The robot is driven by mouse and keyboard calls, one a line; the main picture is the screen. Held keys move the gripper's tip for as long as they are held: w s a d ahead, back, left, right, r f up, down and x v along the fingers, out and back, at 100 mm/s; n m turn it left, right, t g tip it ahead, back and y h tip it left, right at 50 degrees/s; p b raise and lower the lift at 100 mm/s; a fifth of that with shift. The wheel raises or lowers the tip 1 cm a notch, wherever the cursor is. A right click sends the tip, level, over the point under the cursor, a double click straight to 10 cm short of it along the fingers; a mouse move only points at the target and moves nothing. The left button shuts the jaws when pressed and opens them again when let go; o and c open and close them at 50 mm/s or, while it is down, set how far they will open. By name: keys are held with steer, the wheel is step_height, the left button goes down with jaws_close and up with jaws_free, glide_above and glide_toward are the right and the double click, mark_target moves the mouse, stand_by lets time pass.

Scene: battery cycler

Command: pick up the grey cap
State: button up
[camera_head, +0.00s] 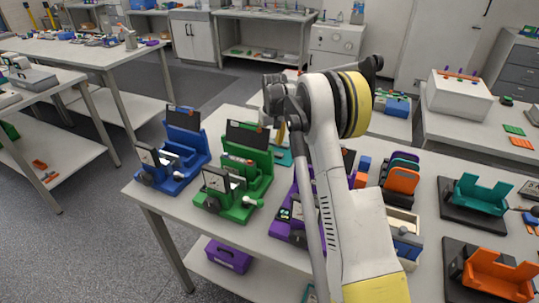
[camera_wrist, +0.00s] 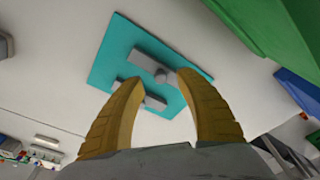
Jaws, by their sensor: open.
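A teal plate (camera_wrist: 112,55) lies on the white table below my gripper in the wrist view. Two grey pieces rest on it: an upper grey block with a rounded knob (camera_wrist: 150,63) and a lower grey bar (camera_wrist: 153,102), partly hidden by a finger. I cannot tell which of them is the grey cap. My gripper (camera_wrist: 155,78) is open, its two yellow fingers spread and empty above the plate, with the knob near the right fingertip. In the head view my gripper (camera_head: 281,130) hangs behind my arm, and a corner of the teal plate (camera_head: 284,157) shows beneath it.
A green fixture (camera_head: 250,155) stands left of my gripper, with a blue fixture (camera_head: 185,140) further left. Purple parts (camera_head: 285,228) and an orange and dark stack (camera_head: 400,180) stand around my arm. Teal (camera_head: 480,195) and orange holders (camera_head: 500,272) lie at right.

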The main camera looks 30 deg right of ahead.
mark_target(270, 147)
steer(key=f, duration=0.3)
steer(key=shift+w+b, duration=0.3)
steer(key=shift+b, duration=0.05)
steer(key=shift+c, duration=0.5)
jaws_close()
